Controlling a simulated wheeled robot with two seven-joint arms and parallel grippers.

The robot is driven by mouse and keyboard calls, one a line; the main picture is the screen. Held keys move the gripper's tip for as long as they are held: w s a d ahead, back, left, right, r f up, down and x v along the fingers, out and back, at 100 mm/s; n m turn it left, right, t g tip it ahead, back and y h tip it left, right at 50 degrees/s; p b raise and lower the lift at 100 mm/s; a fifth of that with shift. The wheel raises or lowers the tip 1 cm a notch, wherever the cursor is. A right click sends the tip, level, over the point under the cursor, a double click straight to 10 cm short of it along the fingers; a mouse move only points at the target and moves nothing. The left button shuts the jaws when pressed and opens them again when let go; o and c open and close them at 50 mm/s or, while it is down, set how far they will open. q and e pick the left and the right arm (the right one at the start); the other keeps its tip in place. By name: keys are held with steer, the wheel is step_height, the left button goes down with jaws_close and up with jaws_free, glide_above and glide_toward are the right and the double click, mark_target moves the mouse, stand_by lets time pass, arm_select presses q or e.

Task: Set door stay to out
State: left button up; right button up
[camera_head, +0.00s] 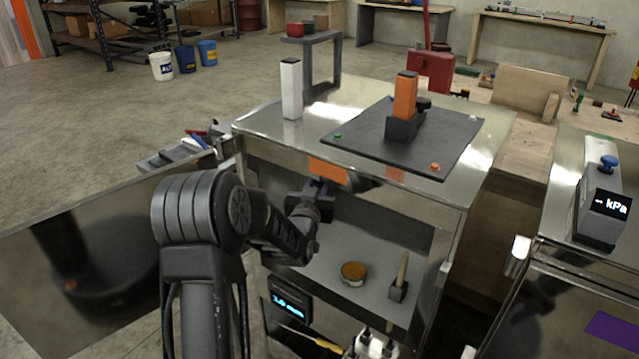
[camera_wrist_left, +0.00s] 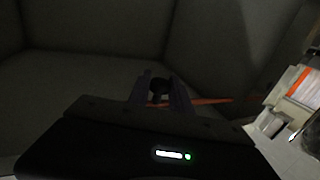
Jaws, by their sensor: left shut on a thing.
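My left gripper (camera_head: 320,188) reaches in under the front top edge of the aluminium cabinet (camera_head: 262,148). In the left wrist view its two fingers (camera_wrist_left: 160,92) are shut on a dark round knob (camera_wrist_left: 159,86). A thin orange strip (camera_wrist_left: 212,101) runs out to the right behind the fingers. I cannot tell whether this knob is part of the door stay. In the head view an orange plate (camera_head: 327,171) shows just above the gripper, and a smaller orange patch (camera_head: 395,175) lies to its right. The open door panel (camera_head: 75,235) hangs out at the left. My right gripper is out of view.
On the cabinet top stand a white post (camera_head: 291,90) and a black board (camera_head: 350,133) with an orange block (camera_head: 404,97). Inside are a round tin (camera_head: 352,274) and a wooden-handled tool (camera_head: 399,277). A kPa gauge (camera_head: 604,205) stands on the right-hand cabinet.

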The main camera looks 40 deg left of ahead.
arm_select(q)
jaws_close()
stand_by(0.8)
